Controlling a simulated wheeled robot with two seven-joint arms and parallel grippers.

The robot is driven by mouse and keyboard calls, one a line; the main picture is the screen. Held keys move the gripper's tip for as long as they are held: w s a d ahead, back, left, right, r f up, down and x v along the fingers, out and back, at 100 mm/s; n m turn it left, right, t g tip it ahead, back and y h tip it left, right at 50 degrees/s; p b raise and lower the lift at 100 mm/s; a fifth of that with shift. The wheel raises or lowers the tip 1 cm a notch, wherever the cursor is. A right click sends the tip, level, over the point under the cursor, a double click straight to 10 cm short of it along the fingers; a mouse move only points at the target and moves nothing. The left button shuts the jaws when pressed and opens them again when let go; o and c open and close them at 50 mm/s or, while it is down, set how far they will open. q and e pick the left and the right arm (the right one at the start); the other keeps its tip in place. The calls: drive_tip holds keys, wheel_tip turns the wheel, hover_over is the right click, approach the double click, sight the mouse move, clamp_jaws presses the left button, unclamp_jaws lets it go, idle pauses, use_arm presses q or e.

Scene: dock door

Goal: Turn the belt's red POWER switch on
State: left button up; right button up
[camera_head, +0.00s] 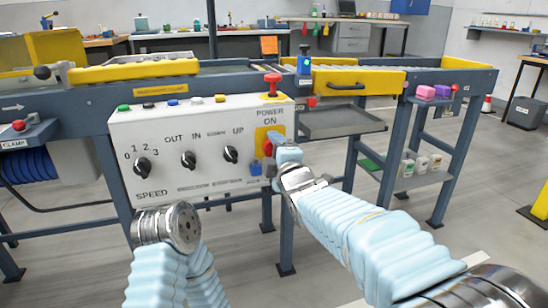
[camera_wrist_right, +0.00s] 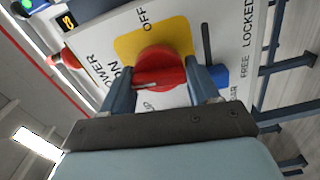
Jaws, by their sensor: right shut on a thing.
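The red POWER switch (camera_wrist_right: 162,68) sits on a yellow plate (camera_wrist_right: 128,44) in the right wrist view, between the words ON and OFF. A pale line on its face runs toward the ON side. My right gripper (camera_wrist_right: 164,76) has a finger on each side of the knob and is shut on it. In the head view my right gripper (camera_head: 272,160) reaches the lower right of the white control panel (camera_head: 200,118), and the switch (camera_head: 267,148) is partly hidden. My left arm ends at a round metal joint at the lower left; no left fingers show.
Black knobs (camera_head: 188,159) line the panel left of the switch. A red mushroom button (camera_head: 272,83) stands above it. A blue block (camera_head: 256,169) and a dark lever (camera_wrist_right: 206,45) are close to the switch. A grey tray (camera_head: 340,123) and a frame leg (camera_head: 352,150) stand to the right.

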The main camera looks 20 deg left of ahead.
drive_tip(key=shift+a+f+n+b, duration=0.15)
drive_tip(key=shift+n+b, duration=0.25)
drive_tip(key=shift+n, duration=0.3)
drive_tip(key=o, duration=1)
drive_tip(key=shift+c, duration=0.2)
drive_tip(key=shift+s+d, duration=0.1)
drive_tip(key=shift+d, duration=0.1)
drive_tip(key=v, duration=1.3)
drive_tip(key=shift+s+d+p, duration=0.2)
drive_tip(key=shift+p, duration=0.2)
